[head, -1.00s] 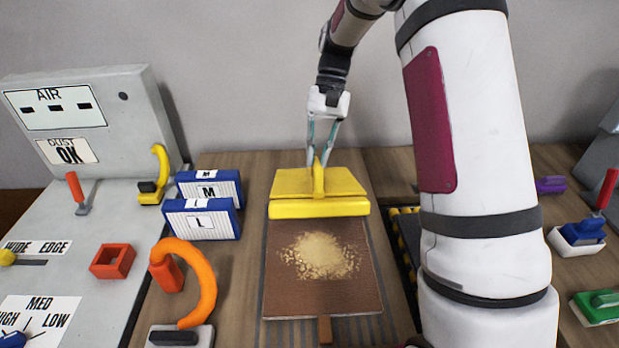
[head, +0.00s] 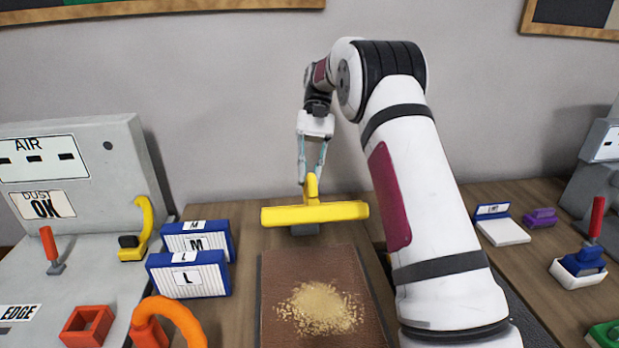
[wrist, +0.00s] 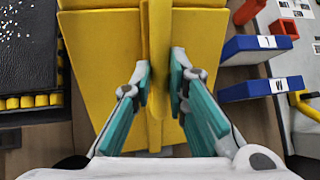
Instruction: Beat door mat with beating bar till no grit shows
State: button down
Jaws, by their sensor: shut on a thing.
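The brown door mat (head: 285,270) lies flat on the wooden bench. A pile of tan grit (head: 318,308) lies on its middle. My gripper (head: 311,178) is shut on the upright handle of the yellow beating bar (head: 335,212), above the mat's far end. The bar is raised clear of the mat in the head view. In the wrist view the teal fingers of my gripper (wrist: 160,85) close on the yellow handle, with the wide yellow bar (wrist: 95,45) beneath. The mat is hidden in the wrist view.
Blue-and-white boxes marked M (head: 197,240) and L (head: 188,274) stand left of the mat. An orange hook (head: 175,310) and a red square holder (head: 87,326) are nearer. A grey control panel (head: 75,160) stands at far left. My arm covers the area right of the mat.

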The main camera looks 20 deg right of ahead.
jog(key=shift+w, duration=0.1)
jog(key=c, duration=1.6)
grip_release()
jog(key=shift+o, duration=0.2)
jog(key=shift+s, duration=0.2)
